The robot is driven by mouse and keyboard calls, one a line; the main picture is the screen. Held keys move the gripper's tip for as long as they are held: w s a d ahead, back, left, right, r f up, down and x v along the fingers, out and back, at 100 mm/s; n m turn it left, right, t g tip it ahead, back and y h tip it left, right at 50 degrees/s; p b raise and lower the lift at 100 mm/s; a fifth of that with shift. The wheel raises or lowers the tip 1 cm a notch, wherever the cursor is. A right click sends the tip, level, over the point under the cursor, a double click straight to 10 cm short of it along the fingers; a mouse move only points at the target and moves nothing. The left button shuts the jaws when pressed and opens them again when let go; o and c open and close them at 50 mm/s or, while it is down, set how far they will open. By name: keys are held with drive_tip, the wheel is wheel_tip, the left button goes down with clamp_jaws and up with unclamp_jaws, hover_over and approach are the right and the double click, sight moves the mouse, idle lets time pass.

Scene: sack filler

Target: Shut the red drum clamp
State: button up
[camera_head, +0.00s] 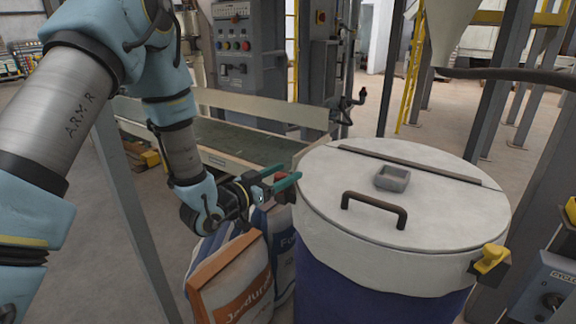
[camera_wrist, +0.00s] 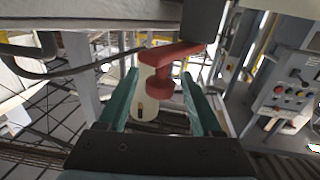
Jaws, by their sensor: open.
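The red drum clamp (camera_wrist: 172,52) shows in the wrist view as a red bar with a knob below it, lying between the tips of my two teal fingers. My gripper (camera_wrist: 161,80) is open, with gaps visible beside the knob. In the head view my gripper (camera_head: 282,178) is at the left side of the drum (camera_head: 400,255), just below the lid rim. Only a little of the red clamp (camera_head: 285,190) shows there, partly hidden by my fingers. I cannot tell whether a finger touches it.
The drum's pale lid (camera_head: 440,215) carries a dark handle (camera_head: 373,208) and a small grey box (camera_head: 392,178). A yellow clamp (camera_head: 491,258) is on the drum's right side. Filled sacks (camera_head: 235,282) stand below my gripper. A conveyor (camera_head: 240,140) and a control cabinet (camera_head: 240,45) are behind.

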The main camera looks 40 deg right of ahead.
drive_tip(key=shift+d, duration=1)
clamp_jaws()
idle(0.8)
